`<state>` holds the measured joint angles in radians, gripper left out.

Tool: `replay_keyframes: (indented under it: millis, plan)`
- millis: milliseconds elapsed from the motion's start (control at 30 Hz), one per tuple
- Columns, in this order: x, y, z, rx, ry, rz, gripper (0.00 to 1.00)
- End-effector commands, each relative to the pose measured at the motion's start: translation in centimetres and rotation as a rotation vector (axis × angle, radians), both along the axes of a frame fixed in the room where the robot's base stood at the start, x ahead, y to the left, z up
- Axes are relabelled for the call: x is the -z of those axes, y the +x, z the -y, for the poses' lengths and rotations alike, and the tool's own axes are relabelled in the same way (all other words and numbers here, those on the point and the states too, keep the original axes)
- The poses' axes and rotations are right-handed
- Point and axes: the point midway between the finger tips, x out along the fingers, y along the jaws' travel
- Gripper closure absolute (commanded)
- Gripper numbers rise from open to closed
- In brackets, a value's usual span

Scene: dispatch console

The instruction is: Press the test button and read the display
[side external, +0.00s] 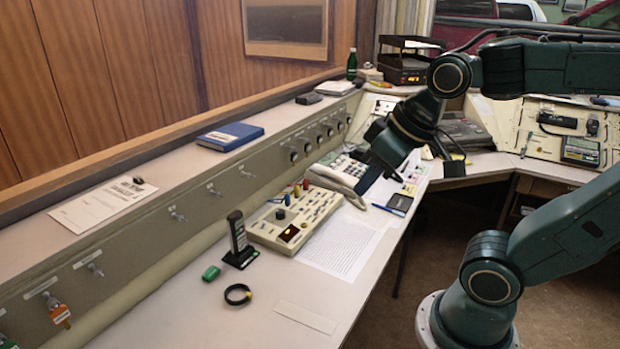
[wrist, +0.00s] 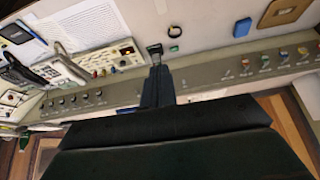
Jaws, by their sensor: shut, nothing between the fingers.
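My gripper (side external: 365,184) is shut and empty, held above the desk near the white telephone handset (side external: 335,184). In the wrist view its narrow dark fingers (wrist: 157,78) point towards the desk. A beige control box (side external: 318,212) with coloured knobs and rows of small buttons lies on the desk. It has a small dark window with a reddish glow (side external: 290,232); any reading is too small to make out. I cannot single out which button is the test button.
Printed paper (side external: 340,250) lies beside the box. A blue book (side external: 230,136) rests on the raised ledge. The desk's front left is mostly clear.

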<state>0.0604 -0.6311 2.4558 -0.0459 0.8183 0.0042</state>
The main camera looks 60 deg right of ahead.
Motion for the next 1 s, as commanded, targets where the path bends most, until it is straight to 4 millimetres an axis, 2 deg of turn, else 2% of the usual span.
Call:
replay_keyframes:
  millis: [467,1000]
  plan:
    - [1.0,8.1,2.2,0.057,0.056,0.017,1.0]
    - [4.7,16.4,6.9,0.144,0.154,0.058,1.0]
